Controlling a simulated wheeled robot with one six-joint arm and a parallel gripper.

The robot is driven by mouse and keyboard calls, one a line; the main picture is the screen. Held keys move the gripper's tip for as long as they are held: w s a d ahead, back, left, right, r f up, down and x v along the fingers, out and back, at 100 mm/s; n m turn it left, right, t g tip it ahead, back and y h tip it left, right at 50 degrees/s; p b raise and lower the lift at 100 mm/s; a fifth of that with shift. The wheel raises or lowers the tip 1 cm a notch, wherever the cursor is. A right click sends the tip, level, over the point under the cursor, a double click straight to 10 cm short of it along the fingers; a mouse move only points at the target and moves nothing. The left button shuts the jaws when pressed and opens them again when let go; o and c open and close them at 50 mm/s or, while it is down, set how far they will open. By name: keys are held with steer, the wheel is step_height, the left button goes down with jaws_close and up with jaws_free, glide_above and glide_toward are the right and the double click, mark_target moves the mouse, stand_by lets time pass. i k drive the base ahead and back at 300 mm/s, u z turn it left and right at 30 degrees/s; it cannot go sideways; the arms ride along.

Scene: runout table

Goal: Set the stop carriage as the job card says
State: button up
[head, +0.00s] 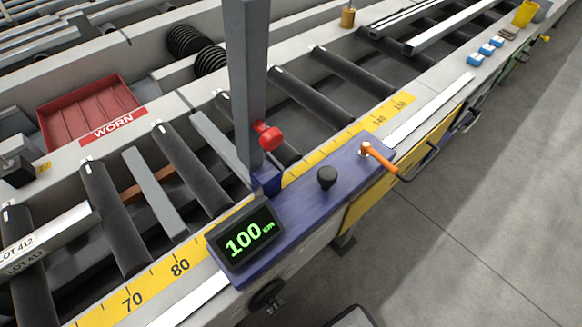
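In the head view, the blue stop carriage (296,225) sits on the rail at the near edge of the runout table. Its display (244,236) reads 100 cm in green. A black knob (327,178) stands on its top, and an orange-handled lever (379,158) is at its right end. A grey upright post (249,90) with a red knob (268,136) rises at its far side. The yellow scale (150,284) runs beside it, with 70 and 80 readable to the left and 140 and 150 to the right. No job card can be made out. My gripper is not in view.
Black rollers (115,215) span the table. A red tray (88,115) marked WORN is at the left. Bars labelled LOT 412 (40,240) lie at lower left. Open floor (480,220) lies to the right.

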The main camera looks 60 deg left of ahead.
mark_target(250, 241)
steer(key=u, duration=0.05)
steer(key=k, duration=1.5)
steer(key=z, duration=0.45)
steer(key=i, duration=1.7)
steer(key=u, duration=4.1)
steer(key=i, duration=0.15)
steer(key=u, duration=0.35)
